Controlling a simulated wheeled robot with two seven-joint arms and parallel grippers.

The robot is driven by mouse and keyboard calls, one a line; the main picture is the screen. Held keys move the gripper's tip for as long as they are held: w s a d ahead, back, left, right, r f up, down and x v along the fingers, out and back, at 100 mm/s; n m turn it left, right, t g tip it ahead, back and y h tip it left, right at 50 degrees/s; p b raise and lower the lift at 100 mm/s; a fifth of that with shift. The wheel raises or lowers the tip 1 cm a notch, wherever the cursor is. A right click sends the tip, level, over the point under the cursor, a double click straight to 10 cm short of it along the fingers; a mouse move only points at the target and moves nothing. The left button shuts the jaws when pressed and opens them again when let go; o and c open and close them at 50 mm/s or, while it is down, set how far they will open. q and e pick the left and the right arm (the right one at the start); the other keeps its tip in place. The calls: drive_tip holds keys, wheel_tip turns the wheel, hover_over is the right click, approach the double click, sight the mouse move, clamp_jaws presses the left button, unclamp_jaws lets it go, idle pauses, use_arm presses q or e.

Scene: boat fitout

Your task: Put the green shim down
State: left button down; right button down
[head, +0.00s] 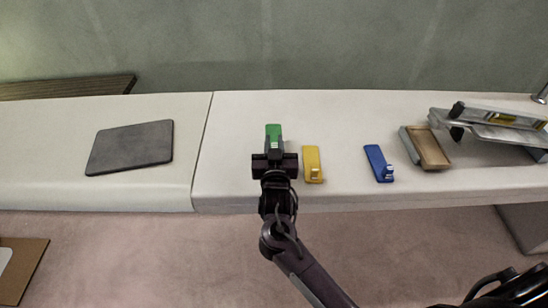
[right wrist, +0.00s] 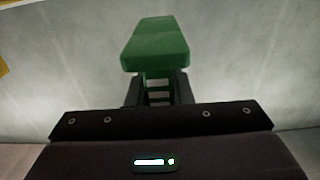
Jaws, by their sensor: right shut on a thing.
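The green shim (head: 273,131) is at the tip of my right gripper (head: 274,149) in the head view, over the white bench just right of its seam. In the right wrist view the green shim (right wrist: 155,45) sticks out ahead of the jaws (right wrist: 157,90), which are shut on its near end. I cannot tell whether the shim touches the bench top or is held just above it. My left gripper is not in view.
A yellow shim (head: 312,163) lies close right of my gripper, and a blue shim (head: 378,162) farther right. A wooden-faced block (head: 427,148) and metal tools with a level (head: 495,122) lie at the right. A dark grey pad (head: 131,147) lies on the left bench section.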

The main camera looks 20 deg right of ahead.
wheel_tip(320, 180, down, 4)
drive_tip(key=shift+f, duration=0.1)
drive_tip(key=shift+f+b, duration=0.3)
drive_tip(key=shift+f, duration=0.3)
drive_tip(key=c, duration=1.4)
unclamp_jaws()
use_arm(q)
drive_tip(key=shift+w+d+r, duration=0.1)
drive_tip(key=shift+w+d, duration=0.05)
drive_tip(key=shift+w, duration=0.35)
use_arm(e)
drive_tip(key=shift+o, duration=0.5)
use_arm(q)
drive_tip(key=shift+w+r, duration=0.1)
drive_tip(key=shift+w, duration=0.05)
